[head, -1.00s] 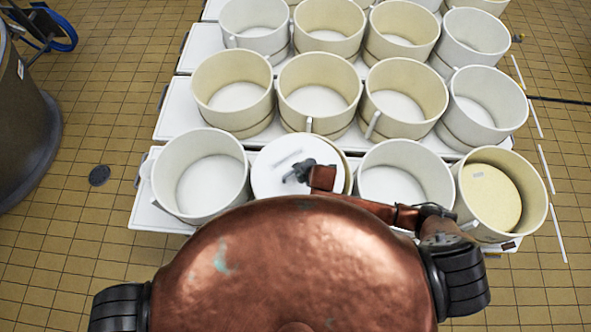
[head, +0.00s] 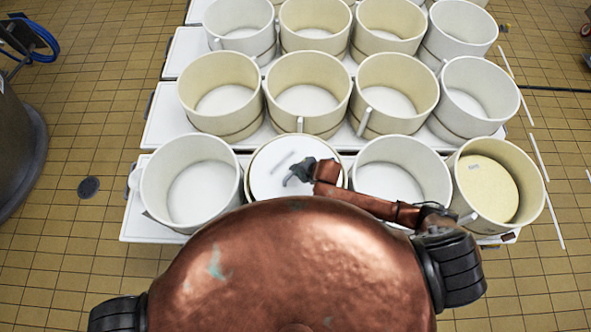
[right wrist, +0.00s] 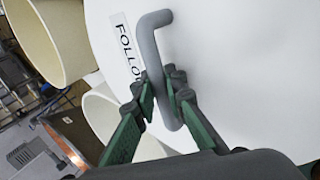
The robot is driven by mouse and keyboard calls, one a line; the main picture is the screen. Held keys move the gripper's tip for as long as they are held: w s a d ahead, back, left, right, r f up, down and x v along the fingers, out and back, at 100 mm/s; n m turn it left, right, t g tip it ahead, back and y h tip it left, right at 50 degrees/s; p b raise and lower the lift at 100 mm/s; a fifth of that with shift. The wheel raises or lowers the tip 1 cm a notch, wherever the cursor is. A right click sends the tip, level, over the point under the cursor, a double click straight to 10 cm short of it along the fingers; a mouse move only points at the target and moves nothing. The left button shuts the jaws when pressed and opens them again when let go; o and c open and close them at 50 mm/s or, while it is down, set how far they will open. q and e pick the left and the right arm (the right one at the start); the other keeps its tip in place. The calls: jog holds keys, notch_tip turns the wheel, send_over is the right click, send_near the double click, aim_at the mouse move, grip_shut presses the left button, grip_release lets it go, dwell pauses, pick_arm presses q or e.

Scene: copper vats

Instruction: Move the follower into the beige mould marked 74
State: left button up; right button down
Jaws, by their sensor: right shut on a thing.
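The follower (head: 265,178) is a white disc with a grey bent handle and a label beginning "FOLLO" in the right wrist view (right wrist: 225,75). My right gripper (head: 299,170) is shut on the handle, its green fingers (right wrist: 163,82) on either side. In the head view the disc fills the mouth of the second mould from the left (head: 246,180) in the front row, that mould's rim showing around it. I cannot tell how far down the disc sits. No mark 74 is readable on any mould. My left gripper is out of view.
A white open mould (head: 193,190) stands left, another (head: 405,165) right. The front-row mould at far right (head: 537,185) holds a beige disc. Rows of moulds on white tables (head: 160,125) stand behind.

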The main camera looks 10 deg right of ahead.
aim_at(307, 185)
jog(key=shift+w+a+f+b, duration=0.1)
jog(key=shift+f+b, duration=1.75)
jog(key=shift+f, duration=1.25)
jog(key=shift+w+a+f+b, duration=0.1)
jog(key=shift+f+b, duration=1.7)
jog(key=shift+f, duration=1.3)
jog(key=shift+f+b, duration=0.35)
jog(key=shift+f, duration=0.3)
jog(key=c, duration=2)
grip_release()
jog(key=shift+s+d, duration=0.1)
jog(key=shift+s, duration=0.05)
jog(key=shift+o, duration=0.6)
jog(key=shift+s+d+f, duration=0.1)
jog(key=shift+s+f, duration=0.05)
jog(key=shift+f, duration=0.1)
jog(key=shift+r, duration=0.1)
jog(key=v, duration=1.2)
jog(key=shift+w+r, duration=0.1)
jog(key=shift+w, duration=0.1)
